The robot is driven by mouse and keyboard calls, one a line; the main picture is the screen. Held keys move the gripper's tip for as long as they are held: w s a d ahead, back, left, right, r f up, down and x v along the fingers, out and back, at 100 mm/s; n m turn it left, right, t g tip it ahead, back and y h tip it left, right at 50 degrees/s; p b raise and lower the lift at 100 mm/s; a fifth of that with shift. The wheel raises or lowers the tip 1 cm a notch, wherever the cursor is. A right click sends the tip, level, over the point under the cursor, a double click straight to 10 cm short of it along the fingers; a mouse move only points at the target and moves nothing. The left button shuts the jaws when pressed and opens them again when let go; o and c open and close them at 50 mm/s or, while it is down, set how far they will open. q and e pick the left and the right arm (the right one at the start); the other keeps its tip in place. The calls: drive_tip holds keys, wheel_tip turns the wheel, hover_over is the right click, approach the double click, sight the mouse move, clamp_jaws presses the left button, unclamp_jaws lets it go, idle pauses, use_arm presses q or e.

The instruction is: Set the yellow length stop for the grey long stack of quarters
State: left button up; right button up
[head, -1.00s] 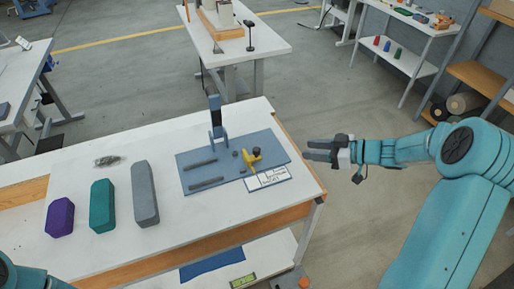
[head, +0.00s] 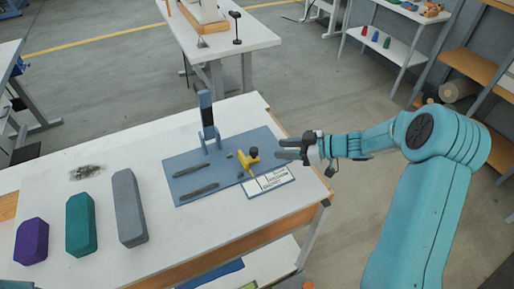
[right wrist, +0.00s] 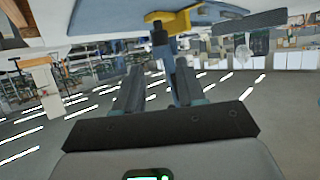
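The yellow length stop (head: 250,160) with its dark knob stands on the right part of the blue-grey press plate (head: 222,178) in the head view. It also shows at the top of the right wrist view (right wrist: 180,22). The grey long stack (head: 129,208) lies on the table left of the plate, beside the teal stack (head: 80,224) and the purple stack (head: 32,241). My right gripper (head: 280,149) is open and empty, a little to the right of the yellow stop, its fingers pointing left at it. My left gripper is not in view.
An upright press lever (head: 207,115) stands at the plate's back. Dark guide bars (head: 194,170) lie on the plate. A white printed card (head: 269,182) lies at its front right. A small dark pile (head: 86,172) lies at the back left. The table front is clear.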

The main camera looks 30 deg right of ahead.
sight(256, 150)
drive_tip(key=x, duration=0.9)
drive_tip(key=shift+a+p, duration=0.1)
drive_tip(key=shift+p, duration=0.2)
drive_tip(key=shift+s+r, duration=0.1)
drive_tip(key=c, duration=0.5)
clamp_jaws()
